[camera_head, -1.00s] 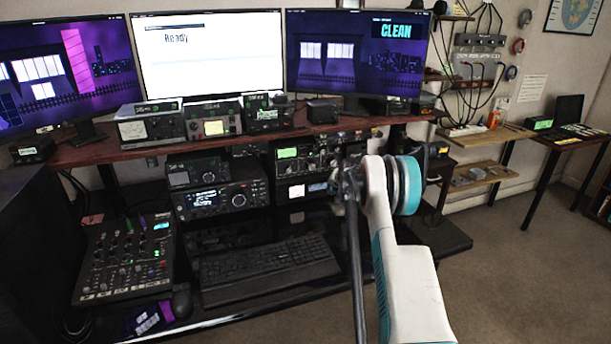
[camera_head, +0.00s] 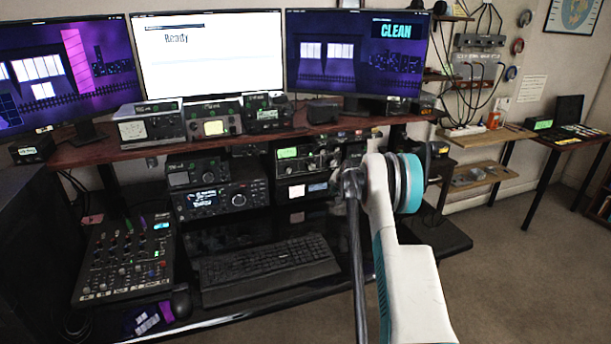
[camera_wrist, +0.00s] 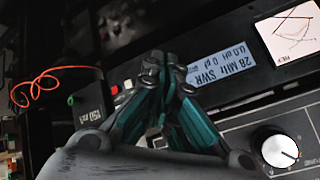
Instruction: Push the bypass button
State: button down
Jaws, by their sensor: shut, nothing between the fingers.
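My gripper (camera_wrist: 163,68) is shut and empty, with teal and grey fingers, in the wrist view. Whether the tips touch the panel I cannot tell. Small pale buttons (camera_wrist: 121,88) sit left of the tips; their labels are unreadable, so I cannot single out the bypass button. The fingers cover part of the panel. In the head view, my arm hides the fingertips.
A white knob (camera_wrist: 281,152) is at lower right and a needle meter (camera_wrist: 290,36) at upper right. An orange cable (camera_wrist: 38,82) loops at left. In the head view, radios (camera_head: 222,192), a keyboard (camera_head: 262,268) and a mixer (camera_head: 125,258) crowd the desk.

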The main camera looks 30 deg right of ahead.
jog(key=shift+s, duration=0.15)
jog(key=shift+s+a, duration=0.25)
jog(key=shift+s, duration=0.7)
jog(key=shift+s+a, duration=0.25)
jog(key=shift+s, duration=0.75)
jog(key=shift+s+a, duration=0.25)
jog(key=shift+s, duration=0.7)
jog(key=c, duration=2.3)
grip_release()
